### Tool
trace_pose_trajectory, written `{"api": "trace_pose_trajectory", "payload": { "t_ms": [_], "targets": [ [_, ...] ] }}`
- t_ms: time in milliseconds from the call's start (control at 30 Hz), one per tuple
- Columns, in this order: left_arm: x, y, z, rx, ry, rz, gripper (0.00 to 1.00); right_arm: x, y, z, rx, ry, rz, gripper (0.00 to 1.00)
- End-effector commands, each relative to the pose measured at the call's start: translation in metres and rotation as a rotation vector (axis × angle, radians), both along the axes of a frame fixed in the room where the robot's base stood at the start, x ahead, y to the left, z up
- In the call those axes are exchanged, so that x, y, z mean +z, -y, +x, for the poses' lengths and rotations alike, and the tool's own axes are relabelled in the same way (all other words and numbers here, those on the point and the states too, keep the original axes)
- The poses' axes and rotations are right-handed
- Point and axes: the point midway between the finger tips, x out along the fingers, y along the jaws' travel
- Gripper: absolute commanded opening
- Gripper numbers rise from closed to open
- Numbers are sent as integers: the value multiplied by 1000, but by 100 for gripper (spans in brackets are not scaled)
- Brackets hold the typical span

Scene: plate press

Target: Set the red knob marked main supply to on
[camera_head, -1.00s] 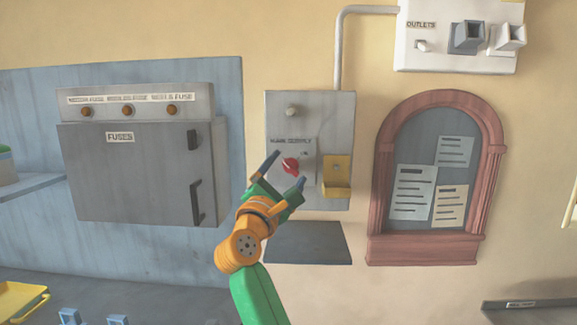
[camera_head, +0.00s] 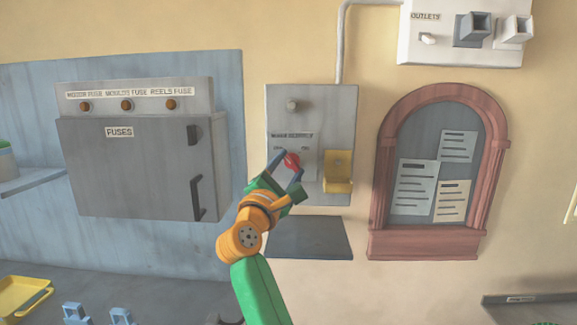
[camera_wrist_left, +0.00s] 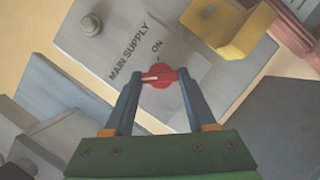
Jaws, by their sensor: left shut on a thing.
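The red knob (camera_head: 292,159) sits on the grey main supply panel (camera_head: 337,112) on the wall. In the left wrist view the red knob (camera_wrist_left: 159,77) has a pale pointer line, and it lies between my left gripper's fingertips. The line points to the left in that view, not at the ON mark (camera_wrist_left: 157,47). My left gripper (camera_head: 287,164) is shut on the knob, one finger on each side; it also shows in the left wrist view (camera_wrist_left: 160,83). My right gripper does not show.
A yellow box (camera_head: 338,172) sticks out from the panel close to the right of the knob. A grey fuse box (camera_head: 130,170) hangs to the left. A wooden-framed notice board (camera_head: 383,215) is on the right. A dark flat plate (camera_head: 305,238) is below the panel.

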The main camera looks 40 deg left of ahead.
Motion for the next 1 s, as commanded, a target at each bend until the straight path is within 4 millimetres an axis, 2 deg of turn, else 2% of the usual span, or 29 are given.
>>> {"api": "trace_pose_trajectory", "payload": {
  "t_ms": [567,1000],
  "targets": [
    [12,-2,-1,3,-258,424,1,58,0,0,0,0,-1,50],
    [16,-2,-1,3,-476,782,1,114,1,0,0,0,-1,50]
  ]
}}
